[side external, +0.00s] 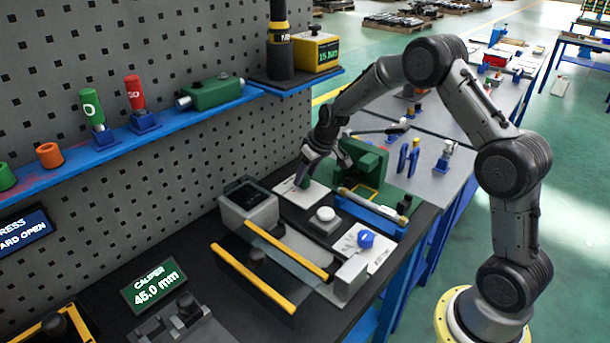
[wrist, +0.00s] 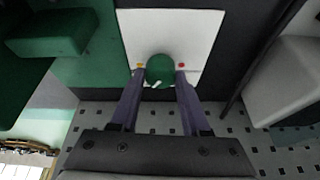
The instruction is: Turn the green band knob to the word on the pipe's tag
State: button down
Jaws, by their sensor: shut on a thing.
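The green band knob (wrist: 160,69) is round, with a short white pointer mark toward the bottom of the wrist view. It sits on a white plate (wrist: 188,30) with a small coloured dot on either side; no words are readable there. My gripper (wrist: 161,74) is shut on the knob, one finger on each side. In the side view my gripper (side external: 307,174) reaches down to the knob (side external: 303,183) on its white plate (side external: 316,195).
A green machine block (side external: 364,165) stands close right of the plate, and a grey box (side external: 248,204) to its left. Nearer are a white button (side external: 325,214), a blue knob (side external: 365,239) and yellow rails (side external: 286,250). A pegboard wall (side external: 180,60) with a blue shelf stands behind.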

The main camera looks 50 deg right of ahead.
jog(key=n+y, duration=0.1)
jog(key=n, duration=0.2)
jog(key=n+y, duration=0.1)
jog(key=n, duration=0.2)
jog(key=shift+d+g, duration=0.15)
jog(key=shift+g, duration=0.15)
jog(key=shift+n, duration=0.4)
jog(key=shift+c, duration=1.8)
grip_release()
jog(key=shift+y, duration=0.3)
jog(key=shift+r, duration=0.15)
jog(key=v, duration=1.3)
jog(key=shift+r, duration=0.35)
